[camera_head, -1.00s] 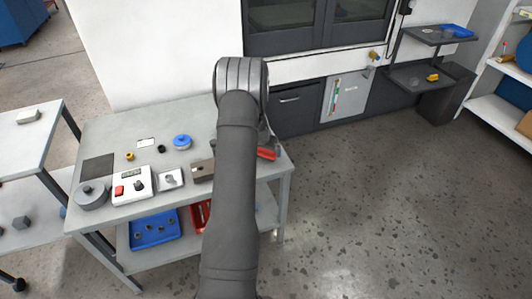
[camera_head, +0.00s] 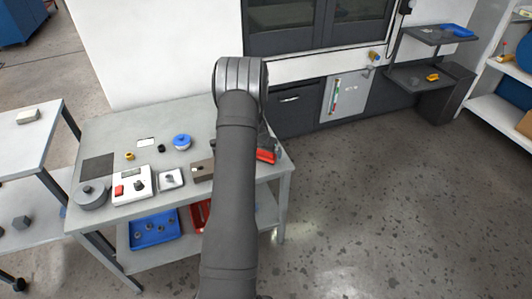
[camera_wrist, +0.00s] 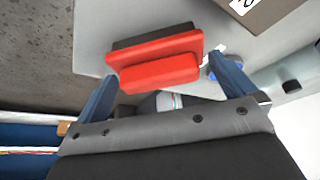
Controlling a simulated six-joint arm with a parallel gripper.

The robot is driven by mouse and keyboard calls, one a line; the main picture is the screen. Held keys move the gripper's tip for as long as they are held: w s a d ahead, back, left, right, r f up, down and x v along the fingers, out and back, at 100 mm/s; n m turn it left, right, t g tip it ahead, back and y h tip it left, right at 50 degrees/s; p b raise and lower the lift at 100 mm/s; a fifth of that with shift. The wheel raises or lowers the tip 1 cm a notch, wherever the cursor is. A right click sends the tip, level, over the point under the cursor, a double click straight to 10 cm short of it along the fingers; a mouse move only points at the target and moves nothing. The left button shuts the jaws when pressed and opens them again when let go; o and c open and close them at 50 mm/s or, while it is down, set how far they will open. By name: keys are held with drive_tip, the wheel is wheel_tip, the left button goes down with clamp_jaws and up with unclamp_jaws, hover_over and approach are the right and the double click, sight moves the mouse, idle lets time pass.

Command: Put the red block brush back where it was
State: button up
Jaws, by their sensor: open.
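The red block brush (camera_wrist: 160,70) shows large in the wrist view, with a dark strip along its far side. It is at the right end of the grey table (camera_head: 110,133), where it also shows in the head view (camera_head: 266,157), partly hidden by my arm. My gripper (camera_wrist: 162,66) is open, with one blue-grey finger to the left of the brush and one to the right. The brush lies across the gap between the fingertips. I cannot tell whether either finger touches it. My gripper is mostly hidden behind my arm in the head view.
Left of the brush stand a brown box (camera_head: 203,171), a small white tray (camera_head: 171,179), a white box with a red button (camera_head: 131,187) and a grey cylinder (camera_head: 91,196). A blue disc (camera_head: 182,141) lies behind. Floor is open to the table's right.

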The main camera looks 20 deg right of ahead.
drive_tip(key=v, duration=1)
drive_tip(key=shift+r, duration=0.3)
drive_tip(key=shift+s+a, duration=0.1)
drive_tip(key=shift+s, duration=0.05)
drive_tip(key=x, duration=1.2)
drive_tip(key=shift+f, duration=0.3)
drive_tip(key=shift+r, duration=1.2)
